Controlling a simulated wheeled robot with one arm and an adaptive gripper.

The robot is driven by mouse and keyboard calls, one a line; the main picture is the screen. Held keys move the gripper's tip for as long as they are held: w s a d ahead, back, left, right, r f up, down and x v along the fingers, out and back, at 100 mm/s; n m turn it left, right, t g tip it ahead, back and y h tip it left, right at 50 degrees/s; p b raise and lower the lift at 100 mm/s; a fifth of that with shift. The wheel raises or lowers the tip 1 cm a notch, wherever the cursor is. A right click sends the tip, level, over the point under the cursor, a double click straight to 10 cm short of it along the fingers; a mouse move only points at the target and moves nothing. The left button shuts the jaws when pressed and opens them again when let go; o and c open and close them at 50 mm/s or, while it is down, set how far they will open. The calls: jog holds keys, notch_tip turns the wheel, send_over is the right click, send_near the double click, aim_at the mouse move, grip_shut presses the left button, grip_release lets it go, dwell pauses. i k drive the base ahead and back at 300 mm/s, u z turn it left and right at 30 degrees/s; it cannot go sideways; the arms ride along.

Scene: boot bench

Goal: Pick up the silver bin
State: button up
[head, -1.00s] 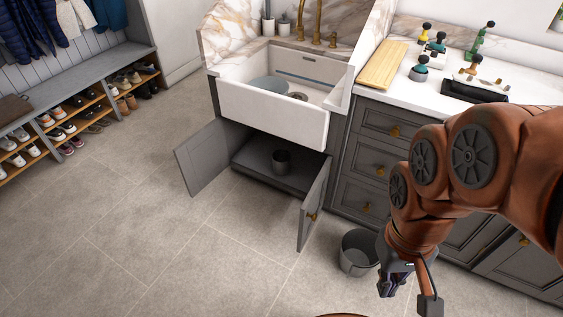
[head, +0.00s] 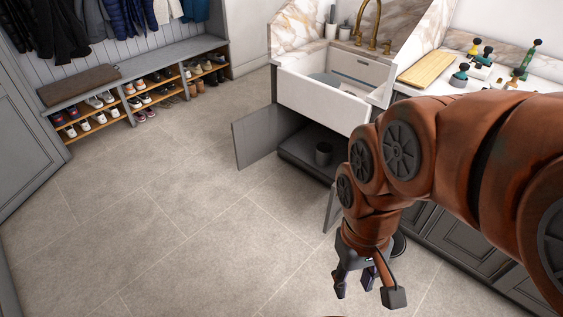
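A grey bin (head: 401,244) stands on the floor in front of the drawer cabinets. Most of it is hidden behind my arm, and only a sliver of its rim shows. My gripper (head: 354,284) points down over the floor, in front of the larger bin in the picture. Its fingers are apart with nothing visible between them, and its height above the floor is hard to tell.
The sink cabinet's left door (head: 257,140) stands open, and its right door (head: 331,208) is partly hidden by my arm. The white sink (head: 322,97) is above. A shoe bench (head: 150,73) lines the back left wall. The tiled floor (head: 170,220) on the left is clear.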

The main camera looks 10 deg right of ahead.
aim_at(324, 150)
jog(key=u, duration=1.15)
jog(key=i, duration=1.8)
jog(key=z, duration=0.95)
jog(key=i, duration=0.8)
jog(key=z, duration=0.8)
